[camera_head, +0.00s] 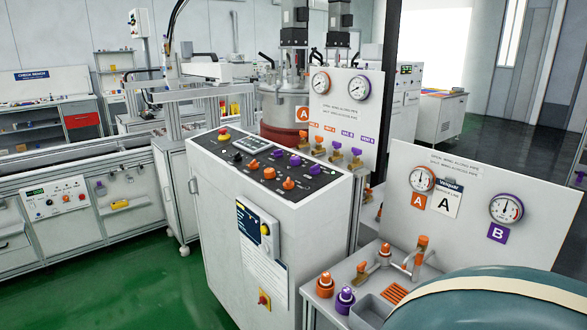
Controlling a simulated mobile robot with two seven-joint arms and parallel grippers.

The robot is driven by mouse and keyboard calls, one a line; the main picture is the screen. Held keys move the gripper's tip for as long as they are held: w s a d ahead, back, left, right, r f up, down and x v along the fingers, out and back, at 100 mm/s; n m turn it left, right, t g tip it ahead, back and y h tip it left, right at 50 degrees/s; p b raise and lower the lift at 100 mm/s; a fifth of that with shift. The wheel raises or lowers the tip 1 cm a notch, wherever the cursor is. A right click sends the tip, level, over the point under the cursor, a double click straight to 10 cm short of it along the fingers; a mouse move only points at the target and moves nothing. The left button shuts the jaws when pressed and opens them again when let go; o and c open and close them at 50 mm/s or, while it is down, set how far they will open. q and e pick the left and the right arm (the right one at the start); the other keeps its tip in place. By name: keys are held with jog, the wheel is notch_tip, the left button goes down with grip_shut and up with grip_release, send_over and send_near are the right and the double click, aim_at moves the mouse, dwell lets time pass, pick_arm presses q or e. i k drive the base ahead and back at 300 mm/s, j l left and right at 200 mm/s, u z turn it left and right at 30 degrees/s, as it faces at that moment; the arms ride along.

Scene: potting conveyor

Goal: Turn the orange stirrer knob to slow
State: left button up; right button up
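A white control cabinet (225,210) stands in the middle of the head view with a dark sloped panel (238,167) on top. Orange knobs sit along the panel's front side: a left one (253,164), a middle one (269,173) and a right one (288,183). Purple knobs (295,160) run in a row behind them. The labels are too small to read, so I cannot tell which orange knob is the stirrer's or where its pointer sits. Neither of my grippers is in view.
A red button (223,135) and small display (251,143) share the panel. Behind are orange and purple valves (336,151) under gauges. At right, a gauge board (471,205) stands behind a sink bench. A rounded teal shape (490,305) fills the lower right corner. Green floor (130,275) is clear at left.

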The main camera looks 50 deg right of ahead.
aim_at(288, 185)
jog(key=i+z, duration=0.4)
jog(key=i, duration=0.35)
jog(key=i+j+z, duration=0.15)
jog(key=i+z, duration=0.25)
jog(key=i, duration=0.35)
jog(key=i+z, duration=0.1)
jog(key=z, duration=0.3)
jog(key=i+z, duration=0.1)
jog(key=z, duration=0.25)
jog(key=i+j+z, duration=0.1)
jog(key=z, duration=0.3)
jog(key=i+j+z, duration=0.1)
jog(key=z, duration=0.3)
